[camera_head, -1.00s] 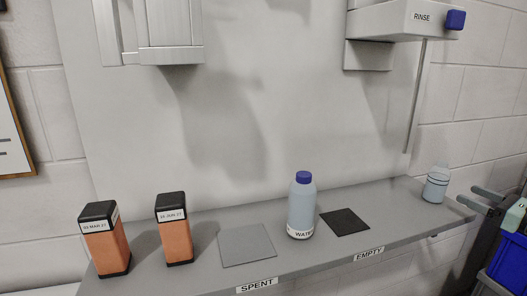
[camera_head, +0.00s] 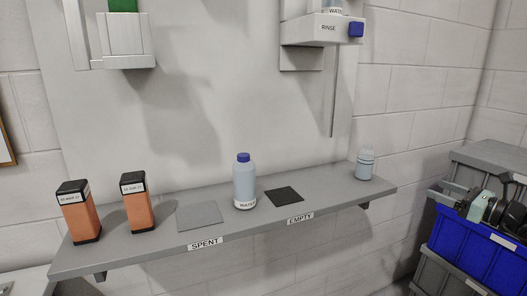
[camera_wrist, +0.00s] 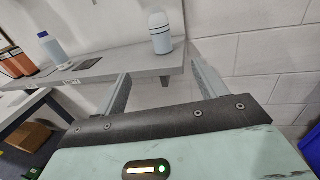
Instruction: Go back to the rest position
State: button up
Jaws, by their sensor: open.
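My gripper (camera_wrist: 163,84) is open and empty in the wrist view, its two grey fingers spread apart. In the head view it appears at the right edge (camera_head: 452,198), in front of the blue bin and right of the shelf. A small pale bottle with dark bands (camera_head: 366,163) stands upright on the shelf's right end. In the wrist view that bottle (camera_wrist: 160,38) is beyond the fingertips, apart from them.
The grey shelf (camera_head: 335,202) holds two orange, black-capped blocks (camera_head: 80,220) (camera_head: 138,210), a grey SPENT pad (camera_head: 199,216), a blue-capped WATER bottle (camera_head: 245,182) and a black EMPTY pad (camera_head: 284,195). A RINSE fixture (camera_head: 309,29) is above. A blue bin (camera_head: 468,247) stands at right.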

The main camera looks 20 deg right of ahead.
jog(key=w+a+n+g+y, duration=0.1)
jog(key=a+n+g+y, duration=0.2)
jog(key=a+n+g, duration=0.95)
jog(key=a+n+g+y, duration=0.2)
jog(key=a+n+y, duration=0.2)
jog(key=a, duration=1.7)
jog(key=s+a+n+g+h, duration=0.3)
jog(key=s+a+n+h, duration=0.8)
jog(key=s+a+n, duration=0.6)
jog(key=shift+s+a+f+n, duration=0.15)
jog(key=shift+s+a+n, duration=0.25)
jog(key=shift+s+n, duration=2.3)
jog(key=shift+w+n, duration=0.85)
